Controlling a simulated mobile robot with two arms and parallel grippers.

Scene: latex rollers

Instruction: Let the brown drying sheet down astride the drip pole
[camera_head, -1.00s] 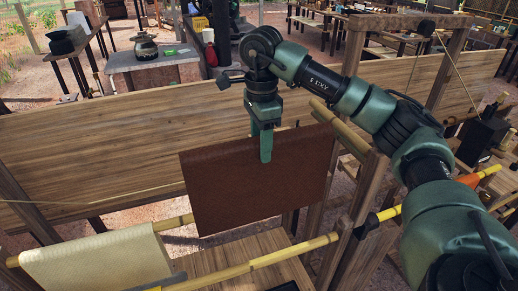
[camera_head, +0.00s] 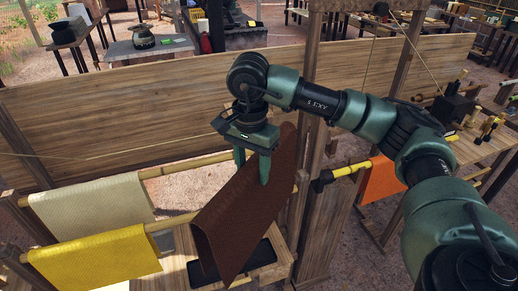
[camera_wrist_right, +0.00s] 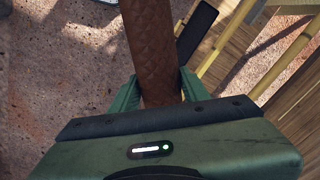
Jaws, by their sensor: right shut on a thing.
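The brown drying sheet (camera_head: 238,212) hangs folded over in an inverted V, its open near end facing me. My right gripper (camera_head: 252,170) is shut on its top fold, one finger on each side. In the right wrist view the sheet (camera_wrist_right: 150,45) runs away from between the fingers. A bamboo pole (camera_head: 175,221) carries a yellow sheet at its left and passes towards the brown sheet. The brown sheet covers part of it, and I cannot tell whether the sheet is astride or above it. My left gripper is not in view.
A yellow sheet (camera_head: 95,257) and a cream sheet (camera_head: 90,205) hang on poles at the left. A black tray (camera_head: 262,262) lies below the brown sheet. An orange sheet (camera_head: 381,179) hangs at the right. A wooden post (camera_head: 318,215) stands close right of the brown sheet.

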